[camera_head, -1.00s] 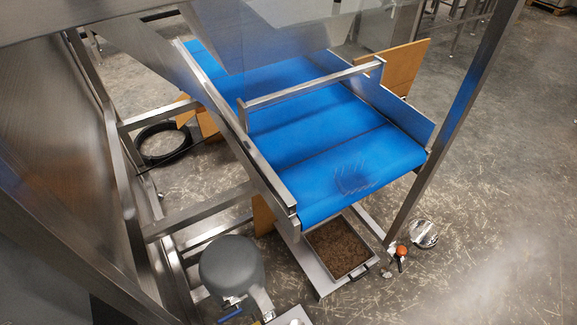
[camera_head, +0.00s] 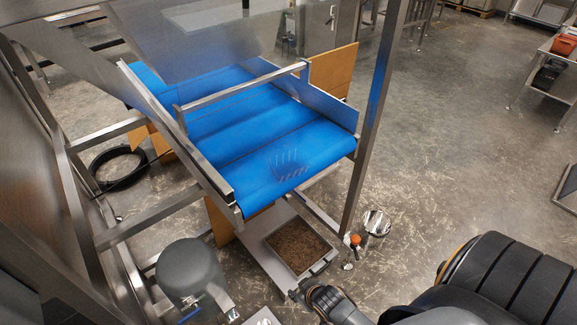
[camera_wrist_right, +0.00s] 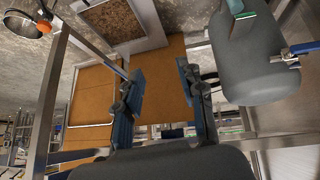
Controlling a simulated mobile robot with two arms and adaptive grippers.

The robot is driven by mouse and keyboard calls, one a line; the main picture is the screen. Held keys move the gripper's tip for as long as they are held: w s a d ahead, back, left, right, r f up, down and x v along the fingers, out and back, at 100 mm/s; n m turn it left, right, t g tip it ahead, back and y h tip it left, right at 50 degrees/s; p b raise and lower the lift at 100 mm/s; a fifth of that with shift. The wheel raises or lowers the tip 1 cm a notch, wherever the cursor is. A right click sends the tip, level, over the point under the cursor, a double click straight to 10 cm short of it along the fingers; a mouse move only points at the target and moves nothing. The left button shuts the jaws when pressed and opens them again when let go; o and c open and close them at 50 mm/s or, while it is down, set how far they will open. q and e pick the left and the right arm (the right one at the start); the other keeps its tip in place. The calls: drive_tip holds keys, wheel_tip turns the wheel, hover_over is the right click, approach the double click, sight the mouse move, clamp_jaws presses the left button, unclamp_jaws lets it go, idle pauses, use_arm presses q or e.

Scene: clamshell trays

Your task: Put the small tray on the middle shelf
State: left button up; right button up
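A faint clear tray with ribbed markings (camera_head: 287,165) lies near the front end of the blue belt; its outline is hard to make out. My right gripper (camera_head: 310,290) is low at the bottom of the head view, apart from the belt and in front of the metal pan. In the right wrist view its two blue-padded fingers (camera_wrist_right: 160,85) are spread with nothing between them. My left gripper is in neither view. I cannot pick out a middle shelf for certain.
The blue conveyor (camera_head: 230,115) has metal side rails and a crossbar (camera_head: 245,84). A pan of brown bits (camera_head: 298,245) sits below its end. A grey rounded machine (camera_head: 190,268) stands left. A rack (camera_head: 548,88) holds items at far right. Open floor lies between.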

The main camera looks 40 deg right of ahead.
drive_tip(key=w+d+r+t, duration=0.1)
drive_tip(key=w+r, duration=0.3)
drive_tip(key=r, duration=0.3)
drive_tip(key=w+d+r+t, duration=0.1)
drive_tip(key=w+r+t, duration=0.15)
drive_tip(key=r, duration=0.55)
drive_tip(key=t+h, duration=0.1)
drive_tip(key=t, duration=0.2)
approach(274, 172)
drive_tip(key=shift+m, duration=0.4)
drive_tip(key=x, duration=0.5)
drive_tip(key=shift+p+x, duration=0.35)
drive_tip(key=shift+x, duration=0.45)
drive_tip(key=x, duration=0.4)
drive_tip(key=shift+w+p, duration=0.1)
drive_tip(key=shift+p, duration=0.3)
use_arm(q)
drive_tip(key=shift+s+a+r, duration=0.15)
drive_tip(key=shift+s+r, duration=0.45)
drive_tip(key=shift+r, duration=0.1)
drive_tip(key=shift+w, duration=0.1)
use_arm(e)
clamp_jaws()
